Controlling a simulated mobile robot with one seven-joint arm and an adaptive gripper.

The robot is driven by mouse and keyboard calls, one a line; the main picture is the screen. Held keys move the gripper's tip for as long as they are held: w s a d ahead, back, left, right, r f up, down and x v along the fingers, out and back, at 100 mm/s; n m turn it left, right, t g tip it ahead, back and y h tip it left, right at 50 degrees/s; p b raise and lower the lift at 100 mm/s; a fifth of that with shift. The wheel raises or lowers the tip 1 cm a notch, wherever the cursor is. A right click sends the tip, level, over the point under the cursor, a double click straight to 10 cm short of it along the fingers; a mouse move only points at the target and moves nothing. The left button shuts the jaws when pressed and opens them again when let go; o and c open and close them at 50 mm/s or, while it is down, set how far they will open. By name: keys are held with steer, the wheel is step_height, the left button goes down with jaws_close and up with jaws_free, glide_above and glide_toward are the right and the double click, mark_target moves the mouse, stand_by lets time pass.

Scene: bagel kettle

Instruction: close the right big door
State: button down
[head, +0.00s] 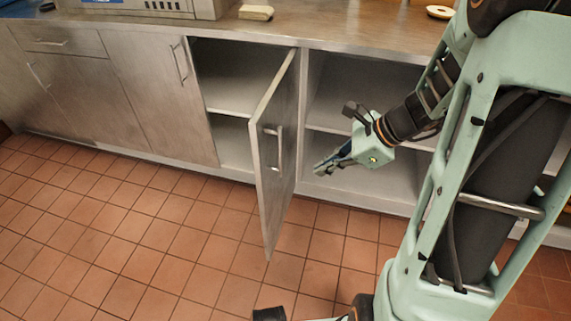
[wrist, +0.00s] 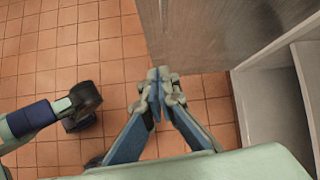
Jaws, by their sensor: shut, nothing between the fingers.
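The metal cabinet door (head: 274,152) stands swung out from the cabinet, with a bar handle (head: 279,149) on the face turned toward me. It is hinged near the upright between two compartments. The compartment to its left (head: 231,82) is open, with a shelf inside. My gripper (head: 322,167) is to the right of the door, in front of the open right compartment (head: 352,95). Its fingers are shut and empty, pointing toward the door. In the wrist view, the fingertips (wrist: 160,76) are beside the door's face (wrist: 200,30); I see no clear contact.
Closed cabinet doors (head: 150,90) and a drawer (head: 58,41) are on the left. On the steel counter (head: 310,28) are an appliance (head: 175,8), a pale block (head: 256,12) and a bagel-like round item (head: 440,12). The tiled floor (head: 130,225) is clear left of the door.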

steer(key=a+m+y, duration=0.1)
steer(key=m, duration=0.1)
steer(key=b, duration=0.5)
glide_toward(264, 184)
steer(key=shift+y, duration=0.3)
steer(key=f, duration=0.1)
steer(key=a+f, duration=0.1)
steer(key=f, duration=0.1)
steer(key=w+a+f, duration=0.1)
steer(key=f, duration=0.1)
steer(key=shift+w+a, duration=0.1)
steer(key=shift+a, duration=0.15)
steer(key=shift+w+a, duration=0.2)
steer(key=shift+a, duration=0.25)
